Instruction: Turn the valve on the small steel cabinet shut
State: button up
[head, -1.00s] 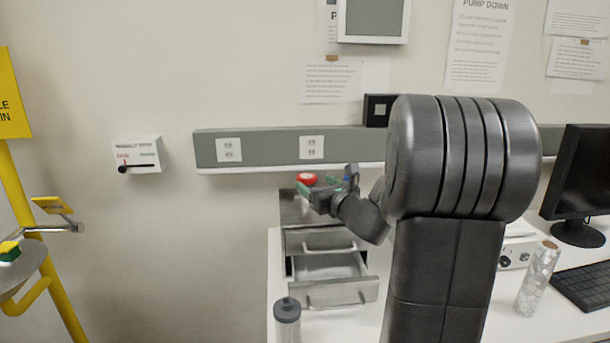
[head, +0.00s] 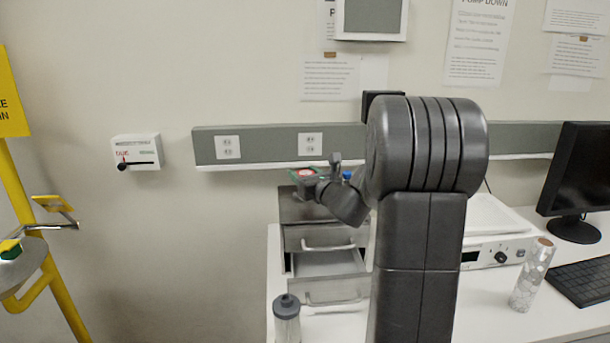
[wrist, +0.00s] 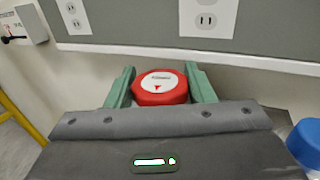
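The small steel cabinet (head: 300,211) stands on the white bench by the wall, with drawers pulled out. Its valve is a red round knob (head: 306,172) with a white top, above the cabinet's top. In the wrist view the knob (wrist: 160,87) shows a white face and a red arrow pointing toward the camera side. My gripper (head: 308,173) is at the knob. Its green fingers (wrist: 161,84) stand on either side of it, apart, with a narrow gap at the right. Whether the left finger touches is unclear.
A blue-topped object (wrist: 305,140) is close to the right of my gripper. A grey-lidded bottle (head: 287,318) stands in front of the drawers. The outlet rail (head: 265,146) runs along the wall behind. A patterned cylinder (head: 531,275) and a monitor (head: 580,180) are at the right.

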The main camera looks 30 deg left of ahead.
jog(key=shift+f+t+h+b, duration=0.2)
jog(key=shift+t+h+b, duration=0.1)
jog(key=shift+b, duration=0.55)
jog(key=shift+m+t+h+b, duration=0.35)
jog(key=shift+m+b, duration=0.25)
jog(key=shift+b, duration=0.25)
jog(key=shift+r+t+b, duration=0.15)
jog(key=shift+t+b, duration=0.1)
jog(key=shift+b, duration=0.15)
jog(key=o, duration=1)
jog(key=shift+c, duration=0.2)
jog(key=b+v, duration=0.1)
jog(key=v, duration=1.3)
jog(key=shift+s+a+r, duration=0.1)
jog(key=shift+a+r, duration=0.05)
